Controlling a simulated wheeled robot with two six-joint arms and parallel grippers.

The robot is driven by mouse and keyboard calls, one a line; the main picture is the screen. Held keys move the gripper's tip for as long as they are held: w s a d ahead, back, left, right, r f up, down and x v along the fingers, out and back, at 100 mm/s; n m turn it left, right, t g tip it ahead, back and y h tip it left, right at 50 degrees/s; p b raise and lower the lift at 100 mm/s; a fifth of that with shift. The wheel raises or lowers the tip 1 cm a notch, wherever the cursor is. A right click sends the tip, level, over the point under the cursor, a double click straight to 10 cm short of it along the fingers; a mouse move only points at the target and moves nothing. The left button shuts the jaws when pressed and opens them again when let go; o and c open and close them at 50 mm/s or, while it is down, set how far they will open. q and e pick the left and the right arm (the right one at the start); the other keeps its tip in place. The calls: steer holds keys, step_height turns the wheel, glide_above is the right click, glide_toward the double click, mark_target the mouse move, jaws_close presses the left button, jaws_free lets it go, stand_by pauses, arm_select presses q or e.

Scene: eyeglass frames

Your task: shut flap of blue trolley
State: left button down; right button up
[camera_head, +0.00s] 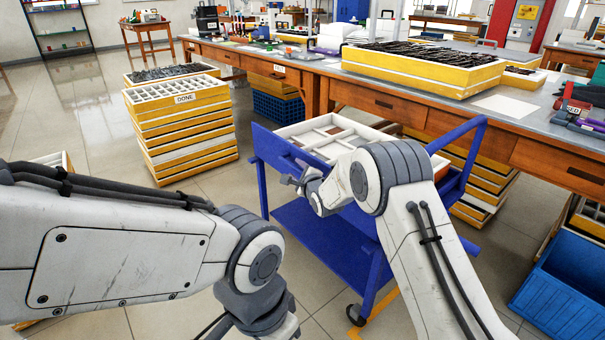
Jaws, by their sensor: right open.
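The blue trolley (318,240) stands in the middle, in front of the workbench, with a white divided tray (335,128) on its top. A blue panel that looks like its flap (272,146) is at the trolley's left end, its upper edge beside the tray. I cannot tell its exact angle. My right gripper (291,181) is open, with its fingers pointing left near the panel's lower right part. I cannot tell whether they touch it. My right arm hides part of the trolley's near side. My left arm ends at the bottom edge, and its gripper is out of view.
A stack of yellow trays (180,130) marked DONE stands left of the trolley. The wooden workbench (480,140) runs behind it, carrying a yellow tray of dark frames (425,72). A blue crate (560,290) is at the lower right. Floor shows between stack and trolley.

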steer(key=p+v, duration=0.1)
steer(key=v, duration=0.5)
steer(key=shift+s, duration=0.2)
steer(key=shift+r, duration=0.15)
